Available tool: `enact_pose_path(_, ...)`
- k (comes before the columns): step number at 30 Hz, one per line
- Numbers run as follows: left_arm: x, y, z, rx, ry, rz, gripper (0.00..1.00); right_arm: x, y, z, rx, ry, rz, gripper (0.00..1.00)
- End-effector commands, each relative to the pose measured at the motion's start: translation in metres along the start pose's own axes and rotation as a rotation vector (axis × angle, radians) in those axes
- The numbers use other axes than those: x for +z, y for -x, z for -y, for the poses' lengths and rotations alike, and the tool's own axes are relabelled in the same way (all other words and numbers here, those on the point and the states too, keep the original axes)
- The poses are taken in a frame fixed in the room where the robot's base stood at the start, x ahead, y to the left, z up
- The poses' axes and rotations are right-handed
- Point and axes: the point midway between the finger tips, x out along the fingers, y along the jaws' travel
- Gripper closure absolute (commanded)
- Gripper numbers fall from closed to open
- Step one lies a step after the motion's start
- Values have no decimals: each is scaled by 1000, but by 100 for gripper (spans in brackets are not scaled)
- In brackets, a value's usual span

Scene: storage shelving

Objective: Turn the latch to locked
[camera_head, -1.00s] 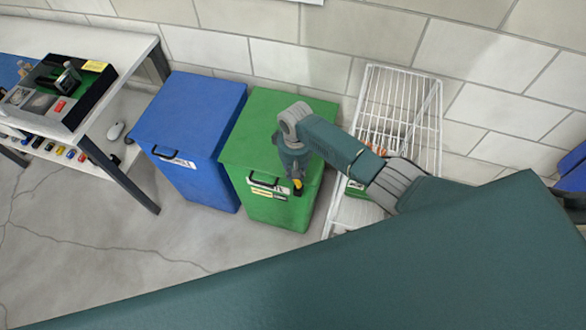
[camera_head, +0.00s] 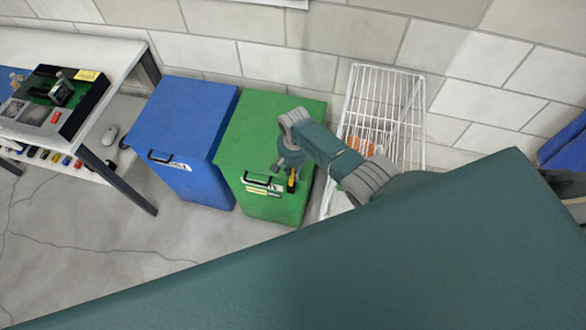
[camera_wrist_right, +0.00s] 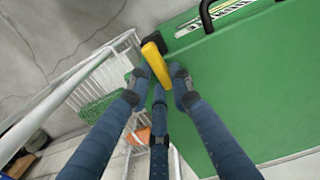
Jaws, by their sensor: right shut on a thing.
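The latch (camera_wrist_right: 158,64) is a small yellow lever with a dark mount, on the front of the green bin (camera_head: 268,118) near its right corner. In the head view the yellow latch (camera_head: 291,181) shows just below my right wrist, to the right of the bin's black handle. My right gripper (camera_wrist_right: 161,82) has its blue-grey fingers closed around the yellow lever, two at the sides and one below. In the head view the right gripper (camera_head: 289,172) is small and partly hidden by its own wrist. My left gripper is out of view.
A blue bin (camera_head: 185,120) stands left of the green one. A white wire rack (camera_head: 384,90) stands close on its right. A workbench (camera_head: 125,62) with a tray is at the far left. The floor in front of the bins is clear.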

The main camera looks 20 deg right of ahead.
Motion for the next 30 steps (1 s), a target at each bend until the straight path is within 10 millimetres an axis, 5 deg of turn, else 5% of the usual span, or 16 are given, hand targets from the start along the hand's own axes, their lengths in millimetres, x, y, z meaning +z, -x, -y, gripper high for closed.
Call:
enact_pose_path(19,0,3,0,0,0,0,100,-2,1,-1,-3,-48,-5,100)
enact_pose_path(20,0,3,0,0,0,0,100,-2,1,-1,-3,-48,-5,74)
enact_pose_path(22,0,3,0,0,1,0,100,-2,1,-1,-3,-48,-5,60)
enact_pose_path(30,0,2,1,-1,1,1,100,-1,1,-1,-1,-47,-2,60)
